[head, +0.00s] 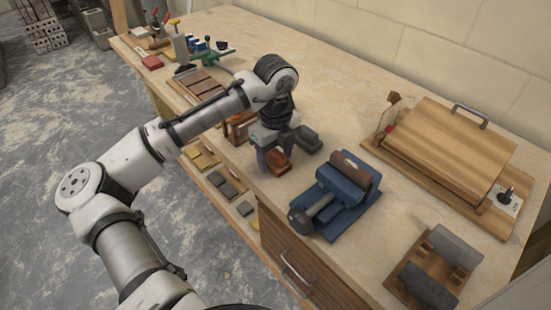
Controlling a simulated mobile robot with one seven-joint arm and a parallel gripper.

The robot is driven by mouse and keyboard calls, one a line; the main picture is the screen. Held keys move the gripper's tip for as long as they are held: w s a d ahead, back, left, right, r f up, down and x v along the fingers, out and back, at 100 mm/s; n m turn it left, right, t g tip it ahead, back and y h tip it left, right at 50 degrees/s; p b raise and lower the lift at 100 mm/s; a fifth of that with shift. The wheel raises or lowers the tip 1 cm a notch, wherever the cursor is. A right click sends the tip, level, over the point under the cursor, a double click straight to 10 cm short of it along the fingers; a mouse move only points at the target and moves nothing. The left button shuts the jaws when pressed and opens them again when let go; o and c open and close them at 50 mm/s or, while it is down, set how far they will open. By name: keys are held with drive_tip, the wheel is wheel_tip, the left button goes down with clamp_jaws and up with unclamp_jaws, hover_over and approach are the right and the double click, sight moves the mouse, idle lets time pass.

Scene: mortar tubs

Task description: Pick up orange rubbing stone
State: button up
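The orange rubbing stone (279,163) is a small orange-brown block near the front edge of the workbench. My gripper (274,158) points down right at it, with one grey finger in view along its left side. The gripper and wrist cover the stone's upper part. I cannot tell whether the fingers touch the stone or how far apart they are. A dark grey block (308,139) lies just to the right of the gripper, close to it.
A blue vise-like tool (337,196) stands to the right of the gripper. Wooden trays (201,87) lie behind my arm.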

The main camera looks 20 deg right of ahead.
sight(275, 151)
drive_tip(key=c, duration=1)
drive_tip(key=shift+o, duration=0.2)
wheel_tip(275, 151, up, 20)
